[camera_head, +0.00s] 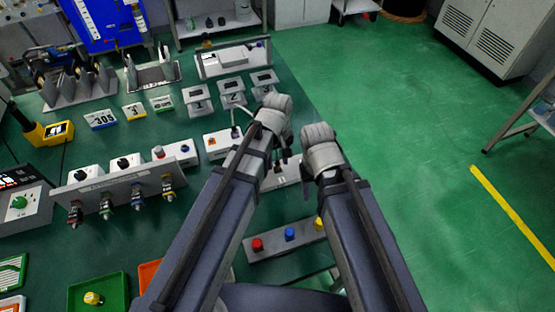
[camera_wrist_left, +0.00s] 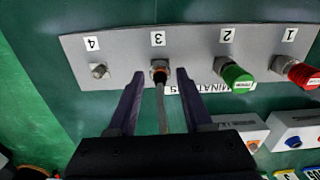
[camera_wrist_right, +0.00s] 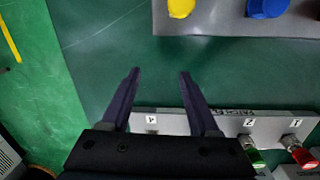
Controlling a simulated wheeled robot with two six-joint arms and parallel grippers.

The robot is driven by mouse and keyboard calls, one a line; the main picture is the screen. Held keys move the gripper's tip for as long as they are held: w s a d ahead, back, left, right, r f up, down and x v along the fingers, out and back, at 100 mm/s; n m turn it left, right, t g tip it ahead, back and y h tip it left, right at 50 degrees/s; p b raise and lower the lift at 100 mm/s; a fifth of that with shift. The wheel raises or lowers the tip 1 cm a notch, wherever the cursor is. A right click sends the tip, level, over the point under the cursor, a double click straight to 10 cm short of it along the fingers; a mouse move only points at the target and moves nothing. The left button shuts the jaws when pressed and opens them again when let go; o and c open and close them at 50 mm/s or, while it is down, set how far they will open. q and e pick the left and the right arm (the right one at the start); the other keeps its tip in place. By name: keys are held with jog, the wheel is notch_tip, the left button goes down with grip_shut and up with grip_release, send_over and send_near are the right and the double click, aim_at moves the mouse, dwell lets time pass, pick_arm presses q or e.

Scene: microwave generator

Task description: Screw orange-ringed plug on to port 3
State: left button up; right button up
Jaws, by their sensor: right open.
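The orange-ringed plug (camera_wrist_left: 160,73) sits at port 3 on the grey panel (camera_wrist_left: 195,45) in the left wrist view, with a grey cable trailing from it. I cannot tell how far it is threaded on. My left gripper (camera_wrist_left: 159,82) is open, its fingers on either side of the plug with gaps showing. My right gripper (camera_wrist_right: 157,78) is open and empty over the green table in the right wrist view. In the head view both arms reach over the table and hide the port panel mostly; the fingertips are hard to make out there.
Port 4 (camera_wrist_left: 98,71) is bare. A green cap (camera_wrist_left: 236,77) is at port 2 and a red cap (camera_wrist_left: 300,73) at port 1. A strip with a red (camera_head: 257,244), a blue (camera_head: 290,234) and a yellow cap (camera_head: 319,223) lies nearer me. A green tray (camera_head: 75,301) stands at lower left.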

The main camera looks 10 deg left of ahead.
pick_arm(q)
jog(key=shift+o, duration=1)
notch_tip(320, 180, up, 8)
jog(key=p, duration=0.8)
jog(key=shift+f, duration=0.1)
pick_arm(e)
notch_tip(320, 180, up, 8)
jog(key=shift+f, duration=0.15)
pick_arm(q)
jog(key=shift+s, duration=0.1)
